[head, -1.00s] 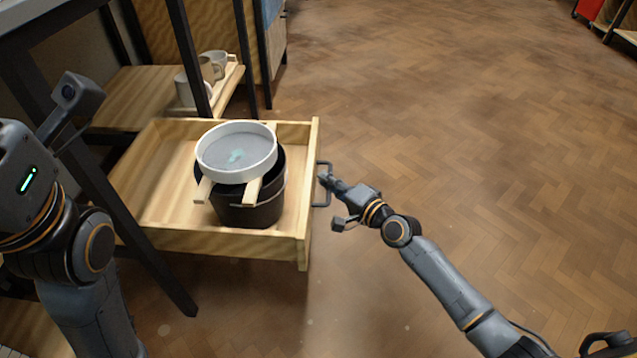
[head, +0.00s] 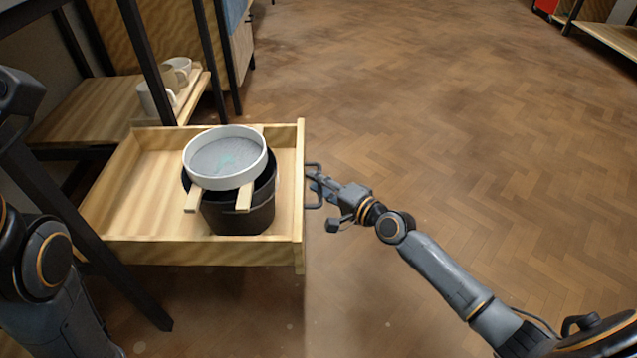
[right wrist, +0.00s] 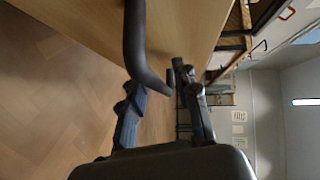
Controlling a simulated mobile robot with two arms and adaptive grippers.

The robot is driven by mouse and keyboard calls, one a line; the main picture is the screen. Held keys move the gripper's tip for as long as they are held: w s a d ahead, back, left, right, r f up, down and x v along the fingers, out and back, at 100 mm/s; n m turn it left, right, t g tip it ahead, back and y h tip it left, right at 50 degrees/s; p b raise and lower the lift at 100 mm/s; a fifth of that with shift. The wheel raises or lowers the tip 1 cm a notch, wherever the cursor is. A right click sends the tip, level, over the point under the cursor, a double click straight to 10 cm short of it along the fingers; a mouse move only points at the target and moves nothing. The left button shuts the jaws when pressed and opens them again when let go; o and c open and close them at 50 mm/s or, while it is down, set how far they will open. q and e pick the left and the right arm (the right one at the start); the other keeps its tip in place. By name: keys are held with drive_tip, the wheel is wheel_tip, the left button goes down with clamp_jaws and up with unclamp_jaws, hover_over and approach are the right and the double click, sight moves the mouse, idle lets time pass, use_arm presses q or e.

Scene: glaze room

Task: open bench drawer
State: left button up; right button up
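The bench drawer (head: 140,195) is a pale wooden box pulled well out to the right from between the dark bench legs. Its front panel (head: 300,215) carries a dark bar handle (head: 312,204). My right gripper (head: 318,184) is at this handle, coming from the right.
In the drawer stands a dark bucket (head: 240,215) with two wooden slats (head: 245,197) across it and a round white-rimmed sieve (head: 226,157) on top. Several mugs (head: 155,98) stand on a low shelf (head: 75,110) behind. The parquet floor (head: 430,120) to the right is clear.

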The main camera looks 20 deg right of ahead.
drive_tip(key=v, duration=1.2)
idle(0.4)
